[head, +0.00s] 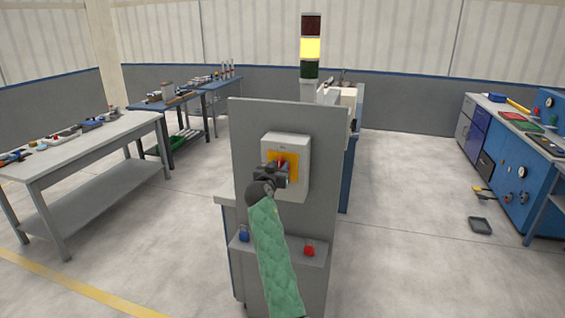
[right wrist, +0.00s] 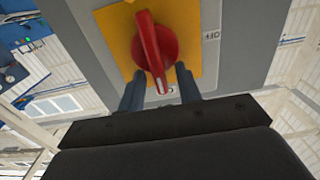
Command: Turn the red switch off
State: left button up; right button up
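The red switch (right wrist: 152,45) is a rotary knob on a yellow plate (right wrist: 200,57), with its handle close to upright and slightly tilted in the right wrist view. In the head view, the yellow plate (head: 294,159) sits on a grey switch box (head: 299,143); my gripper hides most of the knob. My right gripper (head: 281,169) is in front of the box. In the right wrist view its fingers (right wrist: 159,74) are apart, one on each side of the handle's lower end, with gaps visible. Contact with the knob cannot be seen. My left gripper is out of view.
The box is mounted on an upright grey panel (head: 247,125). A ledge below carries a blue padlock (head: 244,236) and a red padlock (head: 309,251). A signal tower (head: 310,48) behind has its yellow section bright. Workbenches (head: 85,145) stand left; open floor lies on both sides.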

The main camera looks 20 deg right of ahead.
jog(key=shift+w+d, duration=0.1)
jog(key=shift+d, duration=0.05)
grip_shut()
